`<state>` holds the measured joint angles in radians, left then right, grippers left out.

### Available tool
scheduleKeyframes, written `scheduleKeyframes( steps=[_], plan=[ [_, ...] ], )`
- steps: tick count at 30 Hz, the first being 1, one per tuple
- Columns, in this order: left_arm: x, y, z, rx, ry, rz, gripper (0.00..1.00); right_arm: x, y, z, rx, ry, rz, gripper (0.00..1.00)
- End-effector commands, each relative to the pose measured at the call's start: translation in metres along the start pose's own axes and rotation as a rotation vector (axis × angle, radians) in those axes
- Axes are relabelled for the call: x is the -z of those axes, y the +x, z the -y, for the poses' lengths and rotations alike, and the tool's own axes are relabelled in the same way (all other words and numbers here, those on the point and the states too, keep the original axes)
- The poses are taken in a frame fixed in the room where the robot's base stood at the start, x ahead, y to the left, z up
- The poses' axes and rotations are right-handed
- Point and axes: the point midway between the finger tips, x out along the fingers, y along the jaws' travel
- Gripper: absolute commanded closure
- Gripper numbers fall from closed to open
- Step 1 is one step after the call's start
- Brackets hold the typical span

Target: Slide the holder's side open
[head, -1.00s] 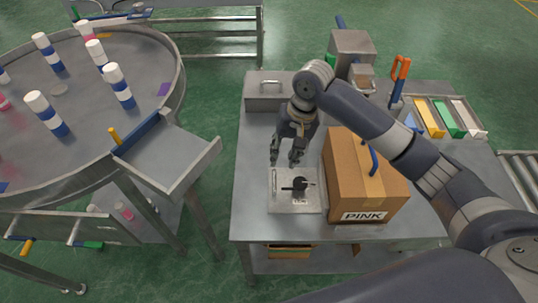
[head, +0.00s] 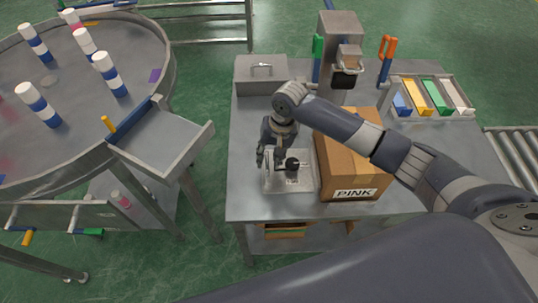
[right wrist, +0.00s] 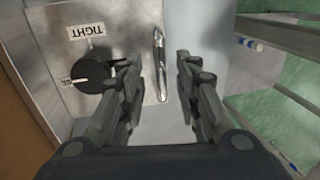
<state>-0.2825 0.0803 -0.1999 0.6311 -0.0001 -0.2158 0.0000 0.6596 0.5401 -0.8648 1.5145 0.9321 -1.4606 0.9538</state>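The holder (head: 302,184) is a small, shallow metal tray or plate with a black knob (head: 292,164), lying on the bench in front of my right arm. In the right wrist view the holder (right wrist: 62,22) shows the knob (right wrist: 94,72), a "TIGHT" label and a slim silver handle (right wrist: 159,65) along one side. My right gripper (head: 270,160) is low at the holder's left edge. In the right wrist view the gripper (right wrist: 157,65) is open, its fingers on either side of the handle with gaps showing. Contact cannot be told. My left gripper is not in view.
A cardboard box (head: 348,168) marked PINK stands close right of the holder. Behind are a metal box (head: 262,75), a press-like machine (head: 341,45) and a tray of coloured strips (head: 437,97). A round table (head: 75,80) with bottles is at left. Bench left of the holder is narrow.

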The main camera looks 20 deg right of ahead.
Motion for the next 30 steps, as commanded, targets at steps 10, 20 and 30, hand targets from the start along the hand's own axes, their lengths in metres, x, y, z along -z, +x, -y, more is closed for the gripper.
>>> scheduleKeyframes(
  steps=[10,20,30],
  plan=[
    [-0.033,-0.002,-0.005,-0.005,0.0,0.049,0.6,0.0,0.0,0.0,0.0,-0.001,0.0,1.0],
    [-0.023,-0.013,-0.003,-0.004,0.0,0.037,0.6,-0.001,-0.001,0.018,0.004,-0.001,0.002,1.0],
    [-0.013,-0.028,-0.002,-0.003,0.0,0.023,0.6,-0.001,0.009,0.058,0.002,-0.001,0.002,1.0]
  ],
)
